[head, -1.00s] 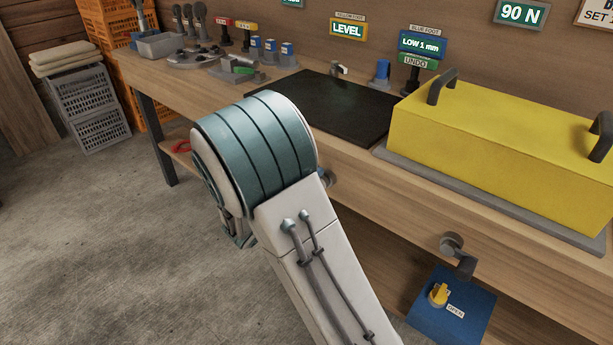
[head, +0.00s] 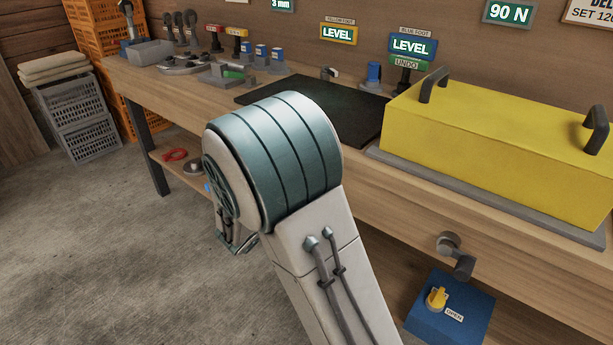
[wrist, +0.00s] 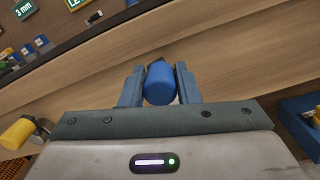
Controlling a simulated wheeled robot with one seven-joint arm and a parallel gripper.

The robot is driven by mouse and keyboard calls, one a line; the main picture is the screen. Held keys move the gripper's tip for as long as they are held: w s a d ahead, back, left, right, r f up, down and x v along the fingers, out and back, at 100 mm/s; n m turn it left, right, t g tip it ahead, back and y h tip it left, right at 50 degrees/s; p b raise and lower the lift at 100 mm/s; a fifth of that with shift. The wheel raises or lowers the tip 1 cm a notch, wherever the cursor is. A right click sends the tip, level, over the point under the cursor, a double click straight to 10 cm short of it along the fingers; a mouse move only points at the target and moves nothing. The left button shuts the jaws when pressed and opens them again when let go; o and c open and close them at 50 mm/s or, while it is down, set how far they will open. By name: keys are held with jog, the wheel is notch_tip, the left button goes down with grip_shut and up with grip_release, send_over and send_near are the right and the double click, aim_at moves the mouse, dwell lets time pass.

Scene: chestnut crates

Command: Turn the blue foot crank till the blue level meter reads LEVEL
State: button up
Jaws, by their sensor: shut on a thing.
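The blue foot's level meter (head: 411,46) reads LEVEL on its blue-framed sign at the back of the bench, above a green UNDO label. In the wrist view, my gripper (wrist: 159,88) is shut on the blue cylindrical handle of the blue foot crank (wrist: 160,84), in front of the bench's wooden front face. One finger is on each side of the handle.
A yellow crank handle (wrist: 17,133) is at left in the wrist view. The yellow foot meter (head: 338,33) reads LEVEL. A large yellow block (head: 490,140) with dark handles stands on the bench. A grey crank (head: 452,250) juts from the bench front, above a blue box (head: 470,310).

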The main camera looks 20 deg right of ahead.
jog(key=shift+a+f, duration=0.2)
jog(key=shift+f, duration=0.15)
jog(key=o, duration=1)
jog(key=shift+c, duration=0.2)
jog(key=shift+r, duration=0.15)
jog(key=p+v, duration=0.2)
jog(key=v, duration=1.1)
jog(key=shift+s+a, duration=0.25)
